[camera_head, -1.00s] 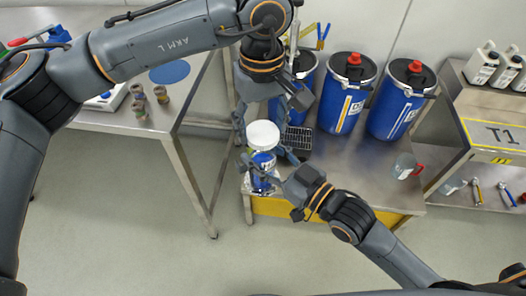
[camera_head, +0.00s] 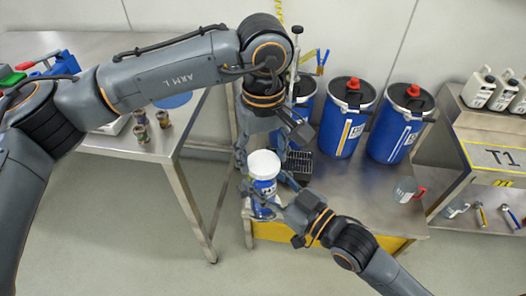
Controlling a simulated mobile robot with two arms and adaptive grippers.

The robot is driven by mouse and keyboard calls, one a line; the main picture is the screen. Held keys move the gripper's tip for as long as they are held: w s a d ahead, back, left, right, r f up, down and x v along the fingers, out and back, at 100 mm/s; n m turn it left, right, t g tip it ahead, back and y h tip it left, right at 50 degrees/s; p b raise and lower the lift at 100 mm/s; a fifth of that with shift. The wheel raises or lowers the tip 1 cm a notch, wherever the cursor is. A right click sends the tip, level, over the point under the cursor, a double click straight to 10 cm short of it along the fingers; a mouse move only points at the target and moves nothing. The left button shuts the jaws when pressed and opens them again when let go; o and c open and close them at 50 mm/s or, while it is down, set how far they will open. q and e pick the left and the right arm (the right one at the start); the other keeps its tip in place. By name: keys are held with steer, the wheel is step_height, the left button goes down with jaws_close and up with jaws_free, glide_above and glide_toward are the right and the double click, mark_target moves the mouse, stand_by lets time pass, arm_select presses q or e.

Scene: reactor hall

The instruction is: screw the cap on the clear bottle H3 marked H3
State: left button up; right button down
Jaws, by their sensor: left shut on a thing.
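The clear bottle H3 (camera_head: 265,190), with a blue and white label, is upright above the left end of the steel table. A white cap (camera_head: 263,164) is at its top; whether it is fully seated I cannot tell. My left gripper (camera_head: 264,168) comes down from above with its fingers around the cap, shut on it. My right gripper (camera_head: 264,203) reaches in from the lower right with its fingers around the bottle's body, and appears shut on it. The fingers hide part of the bottle's sides.
Blue drums (camera_head: 352,118) with red caps stand along the back of the steel table (camera_head: 345,190). A dark rack (camera_head: 299,165) is behind the bottle, and a beaker with a red handle (camera_head: 405,190) is at the right. Another table (camera_head: 150,150) with small jars stands left, across a floor gap.

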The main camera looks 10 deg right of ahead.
arm_select(q)
steer(key=shift+f, duration=0.65)
steer(key=shift+f, duration=0.55)
steer(key=m, duration=0.3)
steer(key=shift+m, duration=0.4)
steer(key=m, duration=1.3)
steer(key=o, duration=0.7)
steer(key=shift+d, duration=0.1)
